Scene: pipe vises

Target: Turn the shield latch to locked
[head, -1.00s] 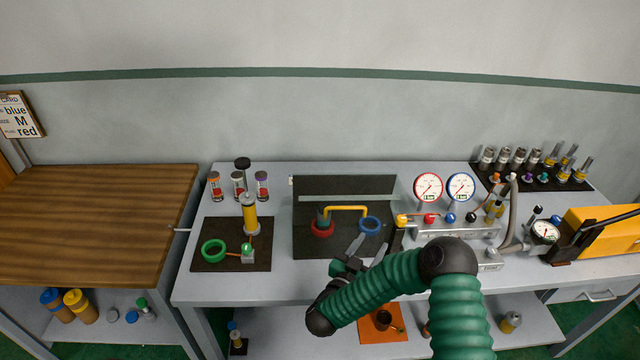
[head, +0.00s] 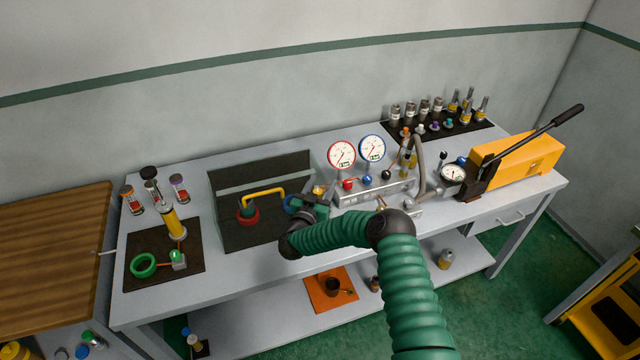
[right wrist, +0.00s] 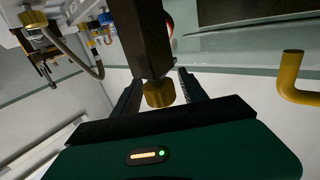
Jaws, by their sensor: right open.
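A small brass knob (head: 318,190), which looks like the latch, sits at the left end of the gauge manifold (head: 372,190), beside the dark vise tray. In the right wrist view the brass knob (right wrist: 160,93) is at the end of a dark rectangular bar (right wrist: 148,38). My right gripper (head: 318,199) is at the knob in the head view. In the right wrist view its open fingers (right wrist: 160,88) stand on either side of the knob; I cannot tell whether they touch it. My left gripper is not in view.
A yellow bent pipe (head: 262,194), a red ring (head: 248,217) and a blue ring (head: 300,203) are left of my gripper. Two gauges (head: 342,155) stand behind the manifold. A yellow hand pump (head: 515,160) is at the right. The bench front is mostly clear.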

